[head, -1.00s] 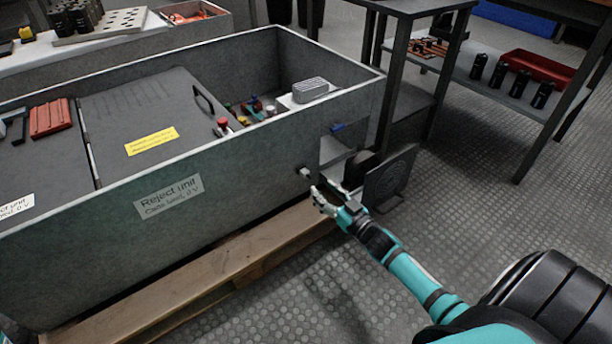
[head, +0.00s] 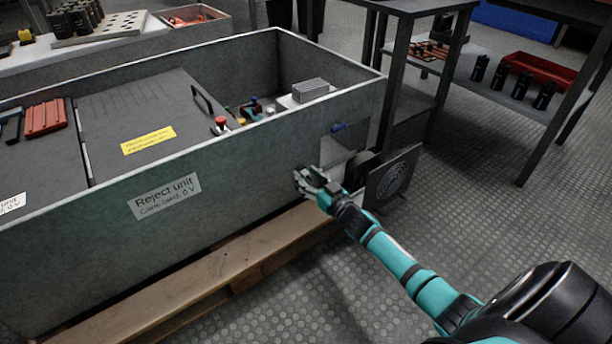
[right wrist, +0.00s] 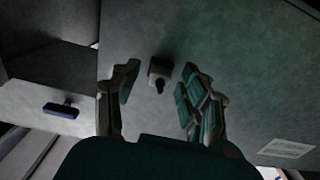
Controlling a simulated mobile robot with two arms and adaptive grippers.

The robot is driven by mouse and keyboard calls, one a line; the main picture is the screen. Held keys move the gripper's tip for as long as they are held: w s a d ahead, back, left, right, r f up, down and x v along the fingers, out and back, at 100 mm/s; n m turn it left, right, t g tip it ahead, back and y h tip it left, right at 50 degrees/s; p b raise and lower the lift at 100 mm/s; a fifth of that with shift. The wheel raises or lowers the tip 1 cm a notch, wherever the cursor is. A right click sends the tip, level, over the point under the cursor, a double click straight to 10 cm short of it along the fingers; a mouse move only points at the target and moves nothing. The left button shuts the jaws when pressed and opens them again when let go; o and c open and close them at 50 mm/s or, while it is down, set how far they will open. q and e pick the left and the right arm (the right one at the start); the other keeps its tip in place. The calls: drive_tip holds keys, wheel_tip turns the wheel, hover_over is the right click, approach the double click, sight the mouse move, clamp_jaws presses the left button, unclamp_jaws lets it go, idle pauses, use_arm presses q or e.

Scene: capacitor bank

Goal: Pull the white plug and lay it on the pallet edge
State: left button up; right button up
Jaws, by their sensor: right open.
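The plug (right wrist: 159,72), a small pale block with a dark stub, sits on the grey wall of the reject unit (head: 166,196) in the right wrist view. My right gripper (head: 306,177) is open at the unit's side near its right corner. In the right wrist view its fingers (right wrist: 157,88) stand on either side of the plug, with gaps visible on both sides. In the head view the gripper hides the plug. The wooden pallet (head: 205,283) sticks out along the bottom of the unit. My left gripper is not in view.
A black fan panel (head: 391,178) stands just right of my gripper. A blue handle (head: 338,128) is on the unit's wall above. A dark shelf frame (head: 405,75) stands behind. The floor in front of the pallet is clear.

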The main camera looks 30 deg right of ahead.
drive_tip(key=shift+p, duration=0.5)
idle(0.8)
drive_tip(key=shift+c, duration=0.2)
clamp_jaws()
drive_tip(key=shift+s, duration=0.15)
